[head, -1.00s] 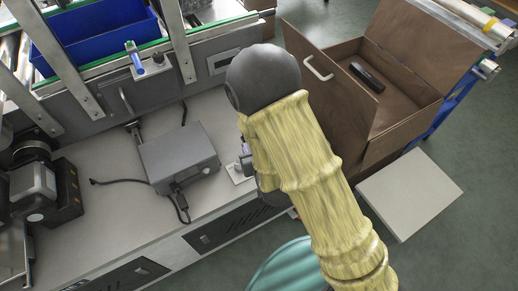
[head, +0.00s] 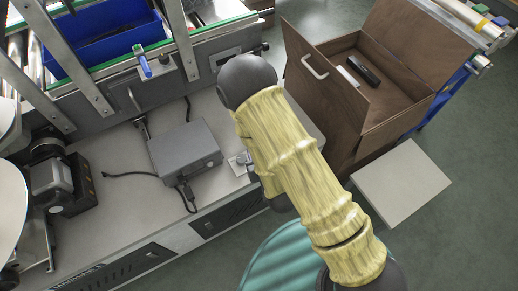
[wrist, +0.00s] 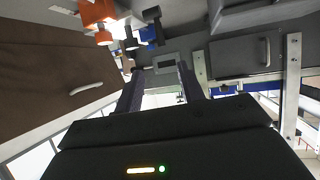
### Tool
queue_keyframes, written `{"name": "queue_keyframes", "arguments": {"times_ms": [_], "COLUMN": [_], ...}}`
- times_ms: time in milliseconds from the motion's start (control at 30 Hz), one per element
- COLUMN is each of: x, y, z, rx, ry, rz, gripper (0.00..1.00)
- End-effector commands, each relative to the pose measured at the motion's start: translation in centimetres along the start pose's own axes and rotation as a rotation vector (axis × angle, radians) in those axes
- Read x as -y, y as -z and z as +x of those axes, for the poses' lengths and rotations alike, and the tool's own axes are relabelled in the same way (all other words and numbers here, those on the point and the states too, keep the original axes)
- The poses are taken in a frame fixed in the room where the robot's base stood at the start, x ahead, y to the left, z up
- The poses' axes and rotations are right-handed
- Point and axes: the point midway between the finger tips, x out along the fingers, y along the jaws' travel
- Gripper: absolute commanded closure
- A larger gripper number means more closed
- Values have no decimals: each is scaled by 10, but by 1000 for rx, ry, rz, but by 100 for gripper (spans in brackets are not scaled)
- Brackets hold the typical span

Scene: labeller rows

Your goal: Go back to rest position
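My gripper (wrist: 158,85) shows in the wrist view with its two dark fingers apart and nothing between them. In the head view it is hidden behind my arm, which wears a yellow sleeve and reaches up over the right end of the grey workbench (head: 105,232).
A brown wooden box (head: 338,120) with a raised lid stands right of my arm; a black item (head: 364,71) lies inside. A pale slab (head: 401,184) is beside it. A grey device (head: 185,152) with cables sits on the bench. A blue bin (head: 110,45) is behind.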

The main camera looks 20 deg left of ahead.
Motion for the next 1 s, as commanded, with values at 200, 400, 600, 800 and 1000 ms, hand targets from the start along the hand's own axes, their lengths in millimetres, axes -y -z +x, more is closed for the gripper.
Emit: {"name": "queue_keyframes", "arguments": {"times_ms": [200, 400, 600, 800, 1000], "x": [0, 0, -10, -52, -103], "y": [0, 0, 10, 41, 74], "z": [0, 0, 0, -6, -29], "rx": [0, 0, 21, 132, 277], "ry": [0, 0, -23, -107, -192], "rz": [0, 0, 18, 93, 182], "gripper": [61, 61, 61, 61, 61]}}
